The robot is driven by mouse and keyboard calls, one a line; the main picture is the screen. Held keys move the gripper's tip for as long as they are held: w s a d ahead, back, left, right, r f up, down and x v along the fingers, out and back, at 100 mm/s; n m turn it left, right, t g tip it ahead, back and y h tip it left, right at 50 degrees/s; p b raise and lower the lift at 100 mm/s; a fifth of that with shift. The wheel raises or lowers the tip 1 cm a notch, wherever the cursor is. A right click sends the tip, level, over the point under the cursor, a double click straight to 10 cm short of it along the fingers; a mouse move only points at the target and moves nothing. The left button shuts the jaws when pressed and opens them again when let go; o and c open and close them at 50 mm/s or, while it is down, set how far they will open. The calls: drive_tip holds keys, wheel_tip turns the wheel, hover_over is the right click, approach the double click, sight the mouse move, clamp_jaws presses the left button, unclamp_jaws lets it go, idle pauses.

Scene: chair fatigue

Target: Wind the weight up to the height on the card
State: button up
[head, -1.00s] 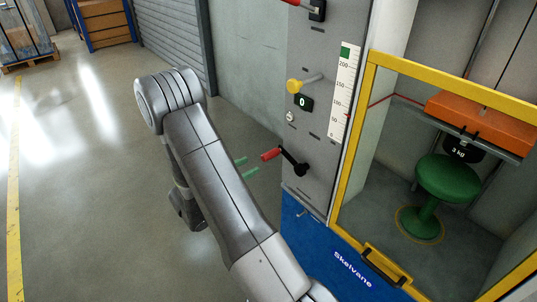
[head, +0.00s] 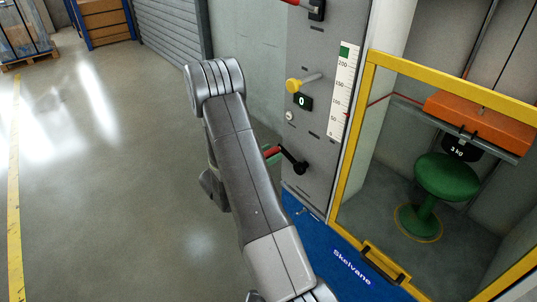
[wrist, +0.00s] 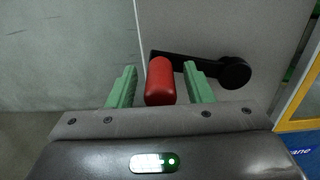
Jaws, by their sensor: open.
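The crank has a red handle (wrist: 160,82) and a black arm (wrist: 205,62) ending at a hub on the grey panel (head: 317,115). In the head view the crank arm (head: 290,157) points left from its hub, and my arm partly covers the handle. My gripper (wrist: 160,86) is open, with its green fingers on either side of the red handle, not closed on it. The orange weight (head: 480,122) and black 3 kg block (head: 460,146) hang just above the green stool (head: 447,177) inside the yellow-framed cabinet. A height scale (head: 343,90) has a green mark at its top.
A yellow knob (head: 293,86) and a display reading 0 (head: 303,102) sit above the crank. A red-handled lever (head: 305,6) is higher up. The yellow door frame (head: 351,150) stands to the right. Floor at left is open.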

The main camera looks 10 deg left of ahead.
clamp_jaws()
drive_tip(key=shift+b, duration=0.35)
drive_tip(key=shift+s+d+r+m+b, duration=0.1)
drive_tip(key=shift+d+r+m+b, duration=0.1)
drive_tip(key=shift+r+m+b, duration=0.55)
drive_tip(key=shift+s+d+r+m+b, duration=0.25)
drive_tip(key=shift+r+m+b, duration=0.3)
drive_tip(key=shift+m+b, duration=0.25)
drive_tip(key=shift+s+d+r+m+b, duration=0.1)
drive_tip(key=shift+d+r+m+b, duration=0.1)
drive_tip(key=shift+r+m+b, duration=0.4)
drive_tip(key=shift+f, duration=0.1)
unclamp_jaws()
drive_tip(key=shift+s, duration=0.1)
